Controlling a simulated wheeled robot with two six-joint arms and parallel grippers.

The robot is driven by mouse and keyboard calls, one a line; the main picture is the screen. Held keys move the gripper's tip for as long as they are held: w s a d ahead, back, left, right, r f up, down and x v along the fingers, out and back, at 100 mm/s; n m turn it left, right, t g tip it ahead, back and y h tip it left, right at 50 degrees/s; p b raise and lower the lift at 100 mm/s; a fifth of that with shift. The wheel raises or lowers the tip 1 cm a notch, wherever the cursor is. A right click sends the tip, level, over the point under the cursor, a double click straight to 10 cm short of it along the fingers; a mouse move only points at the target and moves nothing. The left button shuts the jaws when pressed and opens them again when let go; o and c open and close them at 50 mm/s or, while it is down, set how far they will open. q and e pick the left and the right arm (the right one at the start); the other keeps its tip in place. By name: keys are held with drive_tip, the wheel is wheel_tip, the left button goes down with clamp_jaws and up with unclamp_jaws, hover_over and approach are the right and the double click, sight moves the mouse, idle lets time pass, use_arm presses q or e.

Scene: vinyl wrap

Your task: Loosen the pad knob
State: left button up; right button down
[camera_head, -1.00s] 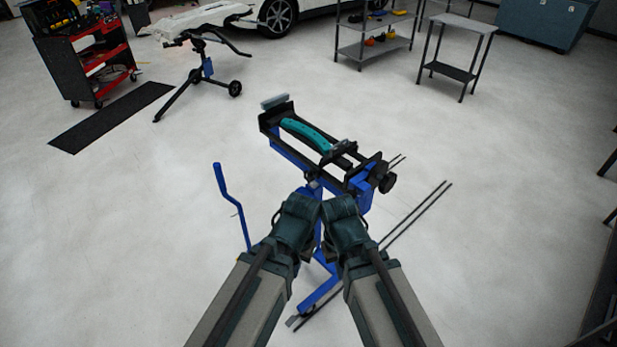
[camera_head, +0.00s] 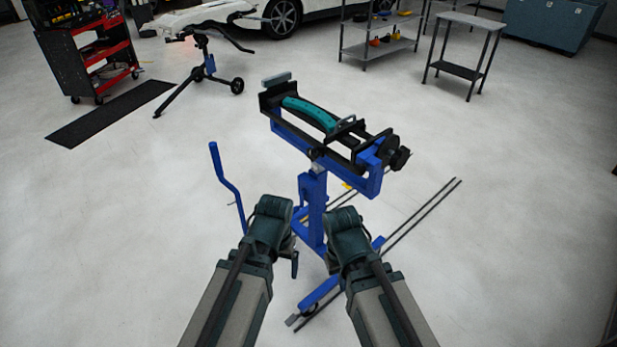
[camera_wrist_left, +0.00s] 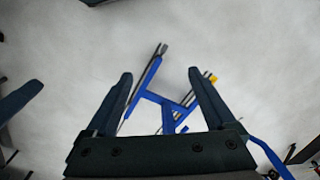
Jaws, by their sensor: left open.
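A blue stand (camera_head: 313,205) stands in the middle of the head view, with a black and blue clamp frame on top holding a teal curved piece (camera_head: 311,113). A black knob (camera_head: 401,159), which looks like the pad knob, is at the frame's right end. My left gripper (camera_head: 294,264) is low, left of the stand's column and well away from the knob. In the left wrist view its fingers (camera_wrist_left: 160,78) are open and empty, with floor and the stand's blue base behind them. My right gripper (camera_head: 329,258) is right of the column; its fingers are mostly hidden.
A blue crank-like bar (camera_head: 226,185) rises left of the stand. Thin dark rods (camera_head: 425,215) extend to the right. A red tool cart (camera_head: 90,60), a second stand (camera_head: 205,70), shelving (camera_head: 380,45) and a small table (camera_head: 465,45) stand farther back. Open floor surrounds the stand.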

use_arm(q)
drive_tip(key=w+a+f+h+b, duration=0.2)
drive_tip(key=w+f+b, duration=0.2)
drive_tip(key=f+b, duration=0.65)
drive_tip(key=m+t+h+b, duration=0.2)
drive_tip(key=m+t+h, duration=0.5)
drive_tip(key=t+h, duration=0.5)
approach(310, 156)
drive_tip(key=shift+t+y, duration=0.3)
drive_tip(key=shift+y, duration=0.1)
drive_tip(key=x, duration=0.9)
drive_tip(key=shift+s+d+r, duration=0.1)
drive_tip(key=shift+s+d, duration=0.05)
drive_tip(key=shift+d, duration=0.15)
use_arm(e)
wheel_tip(310, 156, down, 16)
drive_tip(key=shift+r, duration=0.25)
use_arm(q)
drive_tip(key=c, duration=1.4)
